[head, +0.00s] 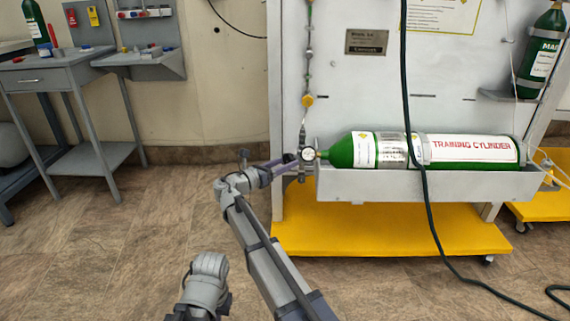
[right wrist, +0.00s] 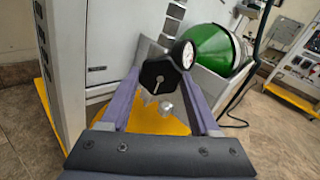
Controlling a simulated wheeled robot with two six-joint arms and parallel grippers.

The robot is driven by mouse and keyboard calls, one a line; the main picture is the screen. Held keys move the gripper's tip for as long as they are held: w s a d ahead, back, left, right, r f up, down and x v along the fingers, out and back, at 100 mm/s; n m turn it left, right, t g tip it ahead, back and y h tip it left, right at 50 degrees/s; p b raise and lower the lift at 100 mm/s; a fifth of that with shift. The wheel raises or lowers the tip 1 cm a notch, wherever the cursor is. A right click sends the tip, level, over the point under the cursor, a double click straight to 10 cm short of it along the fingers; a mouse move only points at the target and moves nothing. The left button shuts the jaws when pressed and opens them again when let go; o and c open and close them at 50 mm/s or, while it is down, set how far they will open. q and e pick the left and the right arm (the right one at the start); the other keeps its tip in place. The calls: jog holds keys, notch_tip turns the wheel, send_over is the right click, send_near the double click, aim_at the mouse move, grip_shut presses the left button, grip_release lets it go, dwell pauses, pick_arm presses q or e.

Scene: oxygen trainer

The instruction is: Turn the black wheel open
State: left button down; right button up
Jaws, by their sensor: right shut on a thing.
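The black wheel (right wrist: 158,77) is a dark, many-sided knob with a pale pointer-like mark on its face, seen in the right wrist view. My right gripper (head: 290,163) reaches the left end of the green training cylinder (head: 472,150) in the head view. In the right wrist view its two purple fingers stand on either side of the wheel, shut on its rim. A round white pressure gauge (head: 307,153) sits just beside the wheel, and also shows in the right wrist view (right wrist: 188,54). The wheel is too small and covered to make out in the head view. My left gripper is not seen.
The cylinder lies in a grey trough (head: 430,185) on a white panel stand with a yellow base (head: 390,232). A dark hose (head: 410,120) hangs in front of the cylinder. A grey workbench (head: 50,75) stands at the left, with open floor between.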

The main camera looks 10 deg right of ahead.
jog(key=shift+s+f+n, duration=0.1)
jog(key=shift+n, duration=0.3)
jog(key=o, duration=1.4)
jog(key=shift+c, duration=0.2)
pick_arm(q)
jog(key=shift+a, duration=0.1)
pick_arm(e)
jog(key=shift+a, duration=0.1)
